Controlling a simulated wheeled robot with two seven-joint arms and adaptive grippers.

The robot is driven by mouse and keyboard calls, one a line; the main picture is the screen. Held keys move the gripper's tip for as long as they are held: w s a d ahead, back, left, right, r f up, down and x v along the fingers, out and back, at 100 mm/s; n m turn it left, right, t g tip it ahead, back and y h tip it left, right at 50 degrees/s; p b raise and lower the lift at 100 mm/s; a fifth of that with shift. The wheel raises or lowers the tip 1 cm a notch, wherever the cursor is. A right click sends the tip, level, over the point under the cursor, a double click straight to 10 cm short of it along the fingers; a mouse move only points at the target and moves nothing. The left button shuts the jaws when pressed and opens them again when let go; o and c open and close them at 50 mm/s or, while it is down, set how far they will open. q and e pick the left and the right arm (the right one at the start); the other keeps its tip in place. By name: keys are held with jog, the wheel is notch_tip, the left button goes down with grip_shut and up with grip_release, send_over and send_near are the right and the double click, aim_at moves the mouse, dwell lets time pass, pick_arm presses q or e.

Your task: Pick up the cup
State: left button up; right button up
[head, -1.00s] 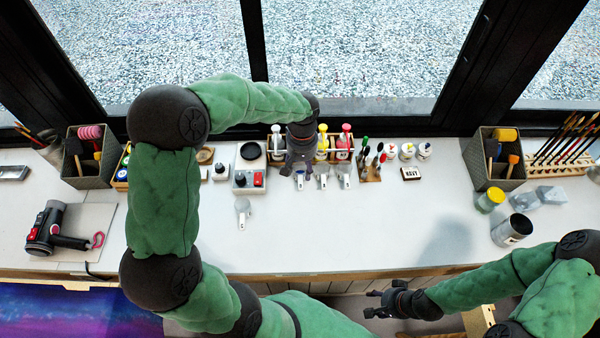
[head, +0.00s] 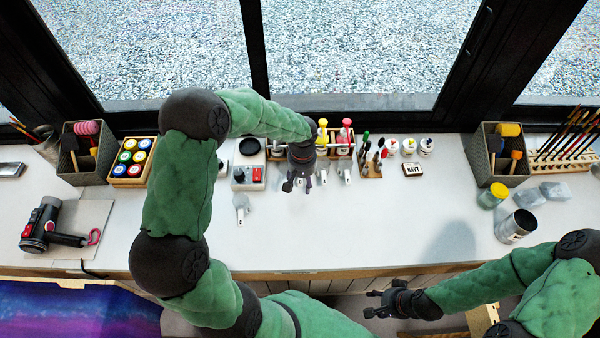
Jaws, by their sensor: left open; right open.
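A grey cylinder with a dark open mouth (head: 515,227), which looks like a cup, lies tilted or stands at a slant at the right of the white table. My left gripper (head: 297,185) is open and empty over the table's middle, in front of the bottle rack and far to the left of this cylinder. Beside it are small clear pieces with white handles or labels (head: 345,176); I cannot tell if one counts as a cup. A similar clear piece (head: 241,204) is farther left. My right gripper (head: 373,303) is open and empty, in front of the table's front edge.
A yellow-lidded jar (head: 492,196) stands just behind the grey cylinder. A bin of tools (head: 480,160) is at the back right, brushes in a wooden holder (head: 560,155) beside it. A switch box (head: 250,165) is left of centre. The table's middle front is clear.

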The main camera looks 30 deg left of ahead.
pick_arm(q)
jog(key=shift+f, duration=0.15)
jog(key=shift+c, duration=0.3)
grip_shut()
